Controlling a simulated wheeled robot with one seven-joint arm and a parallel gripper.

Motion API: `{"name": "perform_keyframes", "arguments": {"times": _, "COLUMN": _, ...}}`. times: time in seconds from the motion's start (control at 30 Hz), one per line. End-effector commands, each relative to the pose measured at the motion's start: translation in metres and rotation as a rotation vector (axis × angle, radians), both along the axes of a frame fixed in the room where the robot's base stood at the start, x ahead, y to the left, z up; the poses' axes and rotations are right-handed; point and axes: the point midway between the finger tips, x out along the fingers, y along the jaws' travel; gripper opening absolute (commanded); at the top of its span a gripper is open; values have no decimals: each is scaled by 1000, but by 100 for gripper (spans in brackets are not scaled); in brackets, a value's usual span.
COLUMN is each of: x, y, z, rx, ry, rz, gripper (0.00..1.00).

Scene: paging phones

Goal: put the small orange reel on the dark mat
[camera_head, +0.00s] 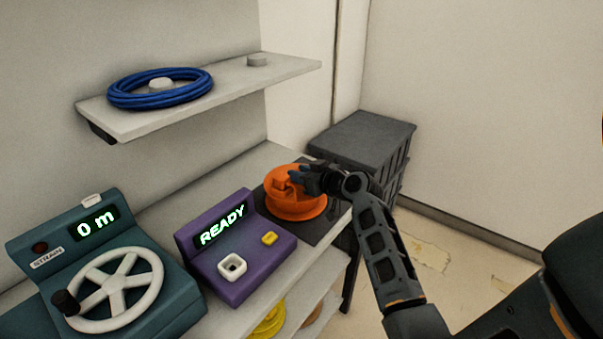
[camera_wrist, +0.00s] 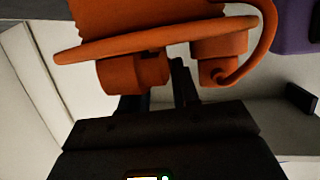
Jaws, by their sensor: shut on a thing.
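The orange reel (camera_head: 296,206) is at the dark mat (camera_head: 318,229) on the bench's far end; it appears upright, with its flange over the mat. I cannot tell whether it rests on the mat or hangs just above it. My gripper (camera_head: 300,180) reaches in from the right and is shut on the upper part of the reel. In the wrist view the orange reel (camera_wrist: 140,45) fills the top, close to my dark fingers (camera_wrist: 180,85). The exact grip contact is partly hidden.
A purple box (camera_head: 243,250) reading READY stands left of the mat. A teal machine (camera_head: 170,290) with a white handwheel is further left. A shelf (camera_head: 225,95) above holds a blue cable coil (camera_head: 125,99). A dark crate (camera_head: 362,138) stands behind the bench end. Yellow reels (camera_head: 268,322) sit below.

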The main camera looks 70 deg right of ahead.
Motion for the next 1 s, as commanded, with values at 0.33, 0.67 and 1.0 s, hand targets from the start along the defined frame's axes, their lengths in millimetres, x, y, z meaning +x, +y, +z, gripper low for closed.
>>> {"name": "perform_keyframes", "arguments": {"times": 0.33, "x": 0, "y": 0, "z": -2, "rx": 0, "ry": 1, "rz": 0, "gripper": 43}}
{"name": "perform_keyframes", "arguments": {"times": 0.67, "x": 0, "y": 0, "z": -2, "rx": 1, "ry": 1, "rz": 1, "gripper": 56}}
{"name": "perform_keyframes", "arguments": {"times": 1.0, "x": -25, "y": 12, "z": 6, "rx": 0, "ry": 0, "rz": 0, "gripper": 56}}
